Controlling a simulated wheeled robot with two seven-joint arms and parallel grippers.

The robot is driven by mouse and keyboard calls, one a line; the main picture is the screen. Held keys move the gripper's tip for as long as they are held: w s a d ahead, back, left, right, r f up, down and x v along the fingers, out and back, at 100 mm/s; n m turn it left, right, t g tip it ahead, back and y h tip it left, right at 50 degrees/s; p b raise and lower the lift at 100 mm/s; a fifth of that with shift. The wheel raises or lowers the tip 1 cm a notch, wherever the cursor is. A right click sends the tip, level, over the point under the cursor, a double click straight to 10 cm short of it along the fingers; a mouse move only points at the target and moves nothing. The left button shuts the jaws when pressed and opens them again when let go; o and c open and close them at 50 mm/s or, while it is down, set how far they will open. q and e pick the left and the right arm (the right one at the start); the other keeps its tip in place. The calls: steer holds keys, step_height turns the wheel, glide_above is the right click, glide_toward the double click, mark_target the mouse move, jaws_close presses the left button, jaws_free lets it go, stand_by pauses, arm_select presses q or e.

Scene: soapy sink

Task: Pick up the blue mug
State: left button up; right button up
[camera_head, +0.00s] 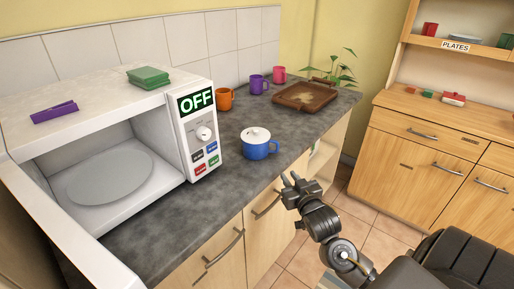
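A blue mug-like vessel (260,151) with a white knobbed lid stands upright on the dark grey counter, right of the microwave. Its handle points right. My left gripper is not in view.
An open microwave (190,130) fills the left. Orange (225,99), purple (257,85) and pink (279,75) mugs stand behind, beside a brown tray (304,95) and a plant (340,70). The counter (225,180) is clear in front of the blue vessel. A wooden cabinet (420,165) stands right.

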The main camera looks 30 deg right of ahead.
mark_target(278, 147)
steer(key=shift+t, duration=0.5)
steer(key=w+r, duration=0.1)
steer(key=w, duration=0.1)
steer(key=w+d+r, duration=0.1)
steer(key=w+d+r+p, duration=0.1)
steer(key=w+r, duration=0.1)
steer(key=shift+w, duration=0.35)
steer(key=p+x, duration=0.1)
steer(key=x, duration=0.3)
steer(key=shift+w+d+f, duration=0.1)
steer(key=shift+w+d, duration=0.1)
steer(key=shift+w, duration=0.15)
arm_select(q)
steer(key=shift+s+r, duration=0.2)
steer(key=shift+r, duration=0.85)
arm_select(e)
jaws_close()
